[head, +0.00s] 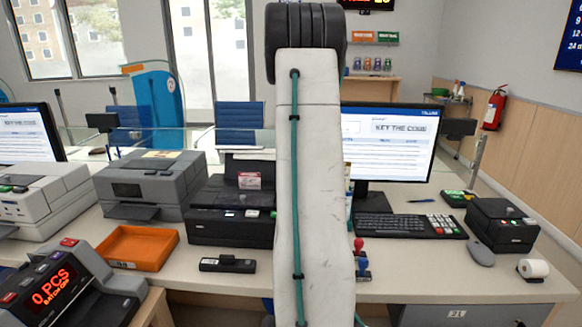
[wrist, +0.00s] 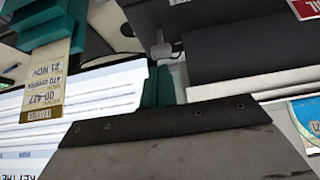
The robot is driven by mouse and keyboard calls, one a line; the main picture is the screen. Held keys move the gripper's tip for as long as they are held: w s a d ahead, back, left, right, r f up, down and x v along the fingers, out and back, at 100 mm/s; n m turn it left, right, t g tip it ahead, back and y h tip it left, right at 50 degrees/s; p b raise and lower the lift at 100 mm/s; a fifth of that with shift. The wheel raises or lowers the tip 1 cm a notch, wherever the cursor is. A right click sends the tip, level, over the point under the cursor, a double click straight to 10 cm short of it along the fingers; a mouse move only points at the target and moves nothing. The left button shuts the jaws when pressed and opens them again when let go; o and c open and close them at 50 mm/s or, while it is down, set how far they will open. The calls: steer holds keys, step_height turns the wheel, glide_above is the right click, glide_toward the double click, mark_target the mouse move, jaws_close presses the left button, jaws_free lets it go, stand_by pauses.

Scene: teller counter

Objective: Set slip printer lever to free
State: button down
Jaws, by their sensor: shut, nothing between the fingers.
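The black slip printer (head: 230,226) stands on the counter left of my arm in the head view. A paper sheet and a small red-and-white label show at its upper part. In the wrist view, dark printer-like housing (wrist: 240,45) fills the upper right. A small pale grey knob (wrist: 163,48), probably the lever, sticks out at its left edge; its setting cannot be told. My gripper (wrist: 160,80) has teal fingers, shut and empty, just below the knob in that picture. Whether they touch it is unclear. In the head view, my arm hides the gripper.
A grey printer (head: 152,186) and an orange tray (head: 138,247) stand to the left. A monitor (head: 390,145), keyboard (head: 410,226) and stamps (head: 360,262) are right of my arm. A small black device (head: 228,265) lies before the slip printer. Bare counter shows in front.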

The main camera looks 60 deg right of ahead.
steer(key=shift+s+a+r, duration=0.25)
steer(key=shift+a+r, duration=0.1)
steer(key=shift+a, duration=0.25)
steer(key=shift+a+r, duration=0.15)
steer(key=shift+a, duration=0.1)
steer(key=s+a+r, duration=0.3)
steer(key=a+r, duration=0.1)
steer(key=a, duration=0.4)
steer(key=shift+s, duration=0.25)
steer(key=shift+d, duration=0.1)
